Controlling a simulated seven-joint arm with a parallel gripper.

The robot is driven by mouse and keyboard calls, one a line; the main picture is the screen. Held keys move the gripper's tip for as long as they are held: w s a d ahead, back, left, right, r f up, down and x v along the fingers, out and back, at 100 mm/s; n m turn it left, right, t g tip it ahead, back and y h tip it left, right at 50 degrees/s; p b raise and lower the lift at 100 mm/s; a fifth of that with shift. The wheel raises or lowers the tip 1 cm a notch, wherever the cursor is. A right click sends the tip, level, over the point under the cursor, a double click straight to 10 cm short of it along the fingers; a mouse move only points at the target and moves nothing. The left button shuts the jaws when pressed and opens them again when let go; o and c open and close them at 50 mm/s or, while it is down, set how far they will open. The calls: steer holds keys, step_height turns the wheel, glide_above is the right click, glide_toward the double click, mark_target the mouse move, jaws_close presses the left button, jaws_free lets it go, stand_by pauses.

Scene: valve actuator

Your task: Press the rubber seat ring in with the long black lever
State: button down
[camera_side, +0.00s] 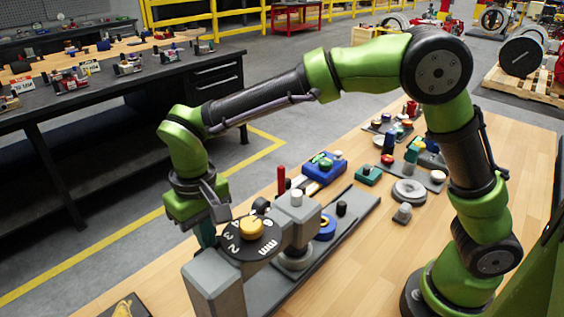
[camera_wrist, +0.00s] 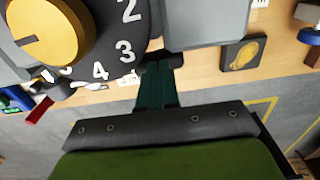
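The press stands on a grey rail (camera_side: 355,215) on the wooden bench. It has a grey column (camera_side: 213,283), a grey block (camera_side: 297,212) and a dark numbered dial (camera_side: 228,235) with a yellow knob (camera_side: 259,228). My gripper (camera_side: 207,235) points down beside the dial, on its left. Its teal fingers look close together in the wrist view (camera_wrist: 157,85). A small black piece (camera_wrist: 160,60) shows at their tips; I cannot tell whether it is the lever or part of my fingers. No long black lever and no rubber seat ring can be clearly made out.
A red upright rod (camera_side: 281,180) stands behind the dial. A blue ring-shaped part (camera_side: 326,227) and a black knob (camera_side: 341,208) are on the rail's right side. Several small parts, including a blue block (camera_side: 324,173) and a grey disc (camera_side: 408,191), lie farther back.

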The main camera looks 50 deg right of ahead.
steer(key=shift+d+f, duration=0.15)
steer(key=shift+f, duration=0.05)
stand_by(0.4)
step_height(320, 180, up, 11)
steer(key=d, duration=0.2)
steer(key=shift+d+f, duration=0.2)
steer(key=shift+d, duration=0.1)
stand_by(0.9)
steer(key=shift+r, duration=2.5)
